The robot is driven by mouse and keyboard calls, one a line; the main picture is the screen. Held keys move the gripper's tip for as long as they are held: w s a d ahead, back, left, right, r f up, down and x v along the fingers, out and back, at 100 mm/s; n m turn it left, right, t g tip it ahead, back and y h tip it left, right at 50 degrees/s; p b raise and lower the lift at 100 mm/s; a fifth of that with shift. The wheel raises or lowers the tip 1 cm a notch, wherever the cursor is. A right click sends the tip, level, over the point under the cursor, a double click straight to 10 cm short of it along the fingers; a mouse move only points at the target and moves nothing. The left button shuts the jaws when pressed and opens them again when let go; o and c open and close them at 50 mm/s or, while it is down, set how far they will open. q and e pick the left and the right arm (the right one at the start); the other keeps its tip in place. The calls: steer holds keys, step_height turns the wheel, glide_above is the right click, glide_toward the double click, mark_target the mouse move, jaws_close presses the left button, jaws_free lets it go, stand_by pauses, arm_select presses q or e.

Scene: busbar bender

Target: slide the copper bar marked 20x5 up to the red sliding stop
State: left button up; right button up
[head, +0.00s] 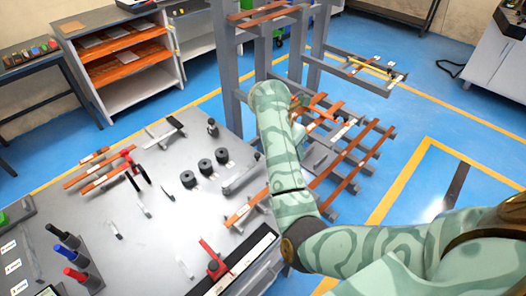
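The red sliding stop (213,260) appears to be the red piece near the front edge of the grey table, beside a long black and white strip. A copper bar (246,208) with a pale label lies at the table's right edge, partly behind my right arm. Several more copper bars (100,172) lie at the table's left, near a red and black clamp-like part. No marking is readable, so I cannot tell which is the 20x5 bar. My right arm reaches up over the rack side; its gripper is mostly hidden behind the forearm. My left gripper is not in view.
Black round dies (205,167) and small metal fittings stand on the table (160,235). Black, blue and red-topped cylinders (75,275) stand at front left. A grey rack (226,60) with copper bars (345,185) stands right of the table. Blue floor is open farther right.

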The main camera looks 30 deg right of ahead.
mark_target(262, 193)
steer(key=w+a+m+y, duration=0.1)
steer(key=w+a+y, duration=0.1)
steer(key=a+y, duration=0.35)
steer(key=shift+h, duration=0.75)
steer(key=f+b, duration=0.3)
steer(key=f, duration=0.2)
steer(key=a+f+b, duration=0.1)
steer(key=f+b, duration=0.3)
steer(key=f, duration=0.1)
steer(key=f+b, duration=0.3)
steer(key=f, duration=0.3)
steer(key=shift+s+a, duration=0.15)
steer(key=shift+a, duration=0.15)
jaws_close()
steer(key=shift+a, duration=0.1)
